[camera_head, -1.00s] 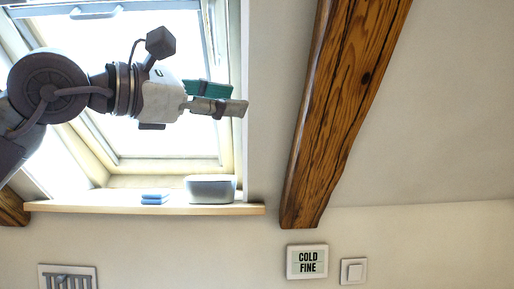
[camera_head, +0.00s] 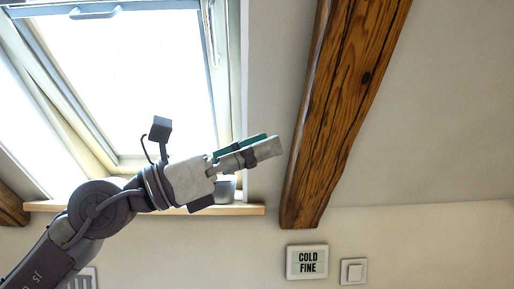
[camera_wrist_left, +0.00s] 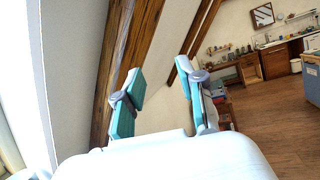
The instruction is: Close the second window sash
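The roof window sash (camera_head: 226,80) is a pale frame around a bright pane at the upper left of the head view. A light bar handle (camera_head: 95,13) runs along its top edge. I cannot tell how far the sash stands open. My left gripper (camera_head: 266,145) is below and right of the pane in that view, over the wall between window and wooden beam. In the left wrist view its two teal-padded fingers (camera_wrist_left: 160,95) are apart with nothing between them. It appears empty and well away from the handle. My right gripper is not in view.
A wooden beam (camera_head: 340,110) slopes down just right of the left gripper. A "COLD FINE" sign (camera_head: 307,262) and a switch (camera_head: 353,272) are lower right.

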